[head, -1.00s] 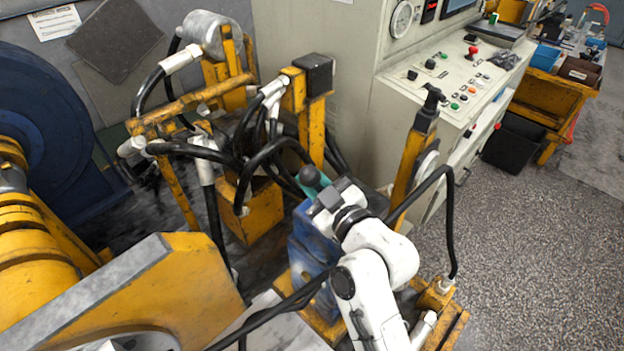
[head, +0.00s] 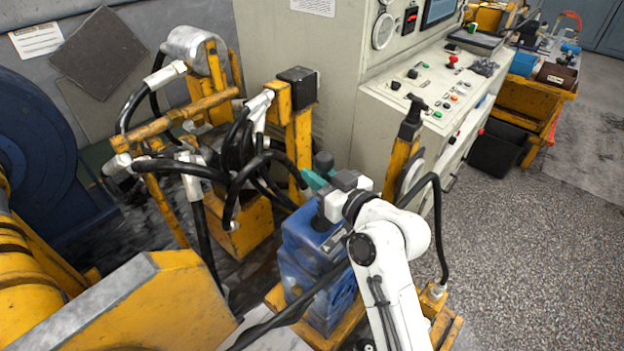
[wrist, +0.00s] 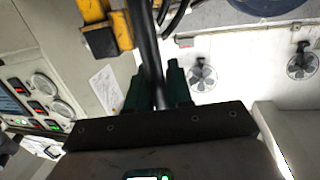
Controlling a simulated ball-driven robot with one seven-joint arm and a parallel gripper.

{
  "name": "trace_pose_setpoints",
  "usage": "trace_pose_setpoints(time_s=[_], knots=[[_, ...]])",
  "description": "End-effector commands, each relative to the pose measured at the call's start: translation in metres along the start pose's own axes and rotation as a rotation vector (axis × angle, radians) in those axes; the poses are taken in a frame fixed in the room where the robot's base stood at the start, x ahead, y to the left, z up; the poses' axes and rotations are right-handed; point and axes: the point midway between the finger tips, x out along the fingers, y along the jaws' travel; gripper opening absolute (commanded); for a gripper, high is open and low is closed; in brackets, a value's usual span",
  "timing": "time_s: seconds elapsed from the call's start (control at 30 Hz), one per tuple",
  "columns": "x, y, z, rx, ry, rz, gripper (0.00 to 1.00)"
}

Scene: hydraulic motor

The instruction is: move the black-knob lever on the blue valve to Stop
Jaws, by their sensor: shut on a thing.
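The blue valve (head: 312,262) stands on a yellow frame in the middle of the head view, partly hidden by my white arm. The lever's black knob (head: 323,161) sticks up above the valve, right by my green fingertips. My gripper (head: 318,181) reaches over the valve's top from the right and is shut on the lever just below the knob. In the wrist view, a dark rod (wrist: 148,45) runs between the two dark green fingers of my gripper (wrist: 157,80). The valve's Stop marking cannot be read.
Black hoses (head: 240,175) loop close on the left, and another hose crosses in front of the valve. A yellow post (head: 398,165) stands to the right. The control cabinet (head: 300,80) is behind. Speckled floor (head: 530,250) is clear at right.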

Motion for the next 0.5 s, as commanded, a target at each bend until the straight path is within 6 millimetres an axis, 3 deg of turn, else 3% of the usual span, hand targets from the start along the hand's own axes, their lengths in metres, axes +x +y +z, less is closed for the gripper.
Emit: trace_pose_setpoints(time_s=[0.17, 0.2, 0.4, 0.5], knots=[[-0.0002, 0.0001, 0.0008, 0.0, -0.001, 0.001, 0.0], [-0.0002, 0.0001, 0.0007, -0.001, 0.0, 0.001, 0.23], [-0.0002, -0.0001, 0.0005, -0.002, 0.0, 0.001, 0.41], [-0.0002, -0.0002, 0.0004, -0.002, 0.0, 0.001, 0.41]])
